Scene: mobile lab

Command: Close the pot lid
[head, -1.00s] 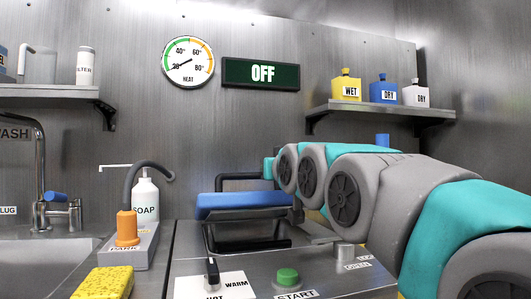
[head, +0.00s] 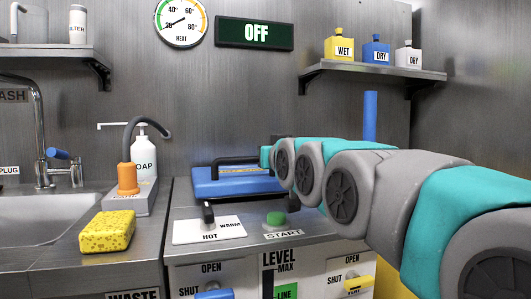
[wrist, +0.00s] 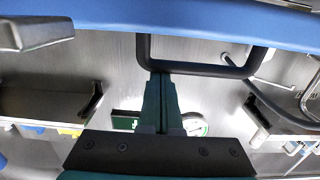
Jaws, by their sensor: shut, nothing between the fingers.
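The blue pot lid (head: 215,188) lies low and nearly flat on the steel counter in the head view. A label and a black bar handle (head: 228,160) show on it. In the wrist view the lid is a blue band (wrist: 190,15) along the top, with the black handle (wrist: 215,70) looping below it. My gripper (wrist: 160,78) is shut and empty, its tips at the handle bar. I cannot tell if they touch it. In the head view my arm reaches in from the right and the fingers do not show clearly. Whether the lid is fully seated cannot be seen.
A green START button (head: 276,218) and a HOT/WARM lever (head: 207,212) sit in front of the lid. The soap bottle (head: 145,155), yellow sponge (head: 107,231) and sink (head: 40,222) are left. A shelf (head: 375,70) with small bottles is above right.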

